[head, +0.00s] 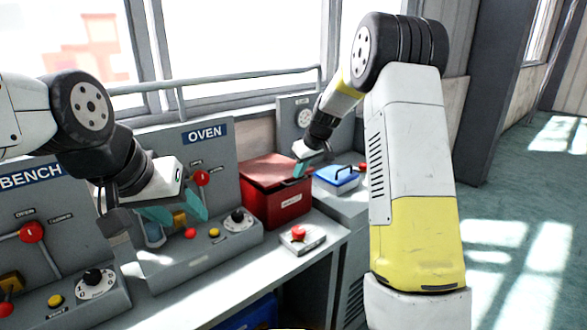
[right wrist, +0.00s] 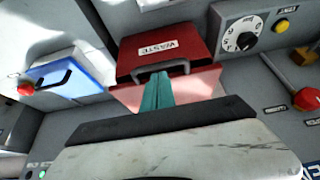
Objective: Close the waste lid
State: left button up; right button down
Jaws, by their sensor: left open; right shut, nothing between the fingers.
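The red waste box (head: 278,208) stands on the bench right of the oven panel, and its label reads WASTE in the right wrist view (right wrist: 158,47). Its red lid (head: 268,170) lies over the top, flat or nearly so; I cannot tell whether a gap is left. A grey handle (right wrist: 160,68) shows by the lid edge. My right gripper (head: 299,170) is shut and empty at the lid's right side; its teal fingers (right wrist: 157,92) overlap the lid in the right wrist view. My left gripper (head: 176,210) is open and empty before the oven panel.
A blue box with a dark handle (head: 337,178) stands right of the waste box. A red button on a plate (head: 300,236) sits in front. The oven panel (head: 205,155) and bench panel (head: 40,230) carry knobs and levers. A rail (head: 220,80) runs behind.

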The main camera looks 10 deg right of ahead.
jog(key=shift+s+d+f, duration=0.1)
jog(key=shift+s+f, duration=0.1)
jog(key=shift+f, duration=0.75)
jog(key=shift+s+d+f, duration=0.1)
jog(key=shift+s+f, duration=0.1)
jog(key=shift+f, duration=0.7)
jog(key=r, duration=0.4)
jog(key=shift+w+a+r, duration=0.25)
jog(key=shift+w+r, duration=0.05)
jog(key=shift+w, duration=0.1)
jog(key=v, duration=0.9)
jog(key=shift+s+d+r, duration=0.15)
jog(key=shift+s+d, duration=0.2)
jog(key=shift+s, duration=0.1)
